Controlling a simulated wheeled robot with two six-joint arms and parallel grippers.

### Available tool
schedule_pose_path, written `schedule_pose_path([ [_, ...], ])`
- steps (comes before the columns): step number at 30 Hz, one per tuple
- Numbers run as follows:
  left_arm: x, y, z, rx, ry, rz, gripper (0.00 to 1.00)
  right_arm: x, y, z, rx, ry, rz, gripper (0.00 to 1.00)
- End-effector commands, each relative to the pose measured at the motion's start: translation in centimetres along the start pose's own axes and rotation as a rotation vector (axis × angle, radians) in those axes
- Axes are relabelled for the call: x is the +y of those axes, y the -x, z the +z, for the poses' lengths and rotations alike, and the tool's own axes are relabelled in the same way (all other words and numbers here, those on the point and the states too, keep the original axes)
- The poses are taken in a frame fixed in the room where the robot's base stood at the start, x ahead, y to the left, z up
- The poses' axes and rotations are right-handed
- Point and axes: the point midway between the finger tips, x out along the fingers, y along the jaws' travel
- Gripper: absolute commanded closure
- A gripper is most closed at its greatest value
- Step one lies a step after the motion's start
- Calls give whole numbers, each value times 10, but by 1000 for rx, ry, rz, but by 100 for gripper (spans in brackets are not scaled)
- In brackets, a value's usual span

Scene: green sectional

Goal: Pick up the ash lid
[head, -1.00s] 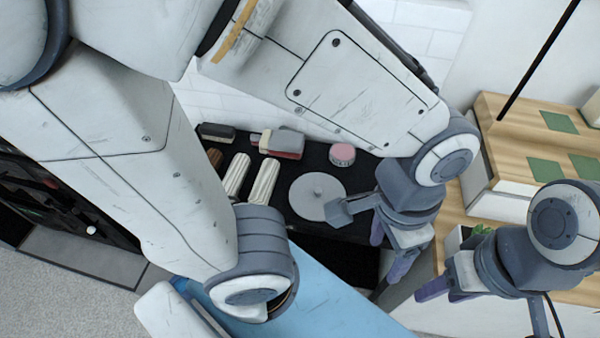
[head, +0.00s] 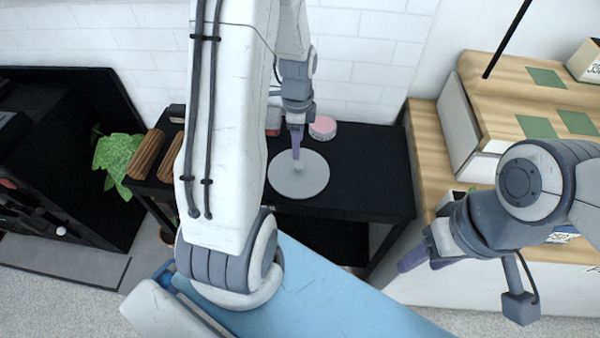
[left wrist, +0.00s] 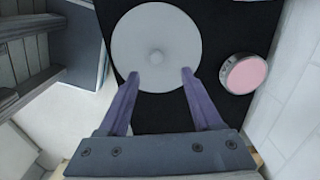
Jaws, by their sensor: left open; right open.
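The ash lid (head: 312,184) is a flat, round grey disc with a small knob in its middle, lying on a black table (head: 372,192). In the left wrist view the lid (left wrist: 165,30) is ahead of the fingers, its knob midway between their line. My left gripper (head: 297,150) is open and empty at the lid, its purple fingers (left wrist: 160,75) over the lid's near part on either side of the knob. Whether they touch the lid I cannot tell. My right gripper (head: 415,258) is open off to the right, away from the lid.
A pink-topped round tin (head: 323,127) stands behind the lid, and right of it in the left wrist view (left wrist: 244,73). Brown ribbed rolls (head: 145,155) lie at the table's left. A white brick wall is behind; a wooden counter (head: 430,150) is at the right.

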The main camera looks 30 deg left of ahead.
Motion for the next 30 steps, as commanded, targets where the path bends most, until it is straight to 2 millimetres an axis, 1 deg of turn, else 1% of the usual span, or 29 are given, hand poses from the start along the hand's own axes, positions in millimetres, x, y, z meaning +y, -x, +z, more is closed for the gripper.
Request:
schedule_pose_path([
  [1, 2, -11, 0, -1, -1, 7, 34, 0, -2, 0, 0, 0, 0, 48],
  [3, 2, -21, -1, -1, -2, 6, 34, 0, -3, 0, 0, 0, 0, 48],
  [6, 2, -32, -2, 0, -2, 4, 34, 0, -4, 0, 0, 0, 0, 48],
  [11, 3, -42, -3, 0, -2, 4, 34, 0, -4, 0, 0, 0, 0, 48],
  [16, 9, -68, -4, 0, -1, 5, 34, 0, -5, 0, 0, 0, 0, 48],
  [19, 8, -81, -3, 0, -1, 4, 34, 0, -6, 0, 0, 0, 0, 48],
  [22, 7, -87, -3, 0, 0, 1, 34, 0, -6, 0, 0, 0, 0, 48],
  [29, 7, -87, -3, 0, 0, 0, 34, 0, -6, 0, 0, 0, 0, 48],
  [30, 7, -87, -3, 0, 0, 0, 49, 0, -6, 0, 0, 0, 0, 48],
])
